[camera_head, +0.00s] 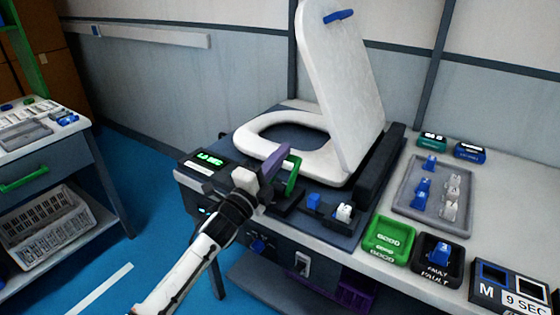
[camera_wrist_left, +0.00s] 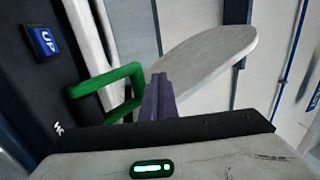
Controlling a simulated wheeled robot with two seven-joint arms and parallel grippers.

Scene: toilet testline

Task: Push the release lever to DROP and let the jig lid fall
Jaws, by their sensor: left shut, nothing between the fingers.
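The jig lid (camera_head: 342,90), a long pale panel, stands up and leans back behind the white seat ring (camera_head: 250,138); the lid also shows in the wrist view (camera_wrist_left: 205,58). The release lever appears to be the green loop handle (camera_head: 292,176) at the jig's front, also in the wrist view (camera_wrist_left: 105,76). My left gripper (camera_head: 281,153) has its purple fingers shut and empty, just beside the green loop. In the wrist view the fingers (camera_wrist_left: 158,82) are right of the loop; I cannot tell if they touch. A blue UP label (camera_wrist_left: 42,41) is beyond it. My right gripper is not in view.
A green-lit display (camera_head: 209,158) is at the jig's left. Right of the jig are a green GOOD bin (camera_head: 388,238), a black FAULT bin (camera_head: 438,262) and a grey tray (camera_head: 412,201) of small parts. A side table (camera_head: 45,150) stands at left.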

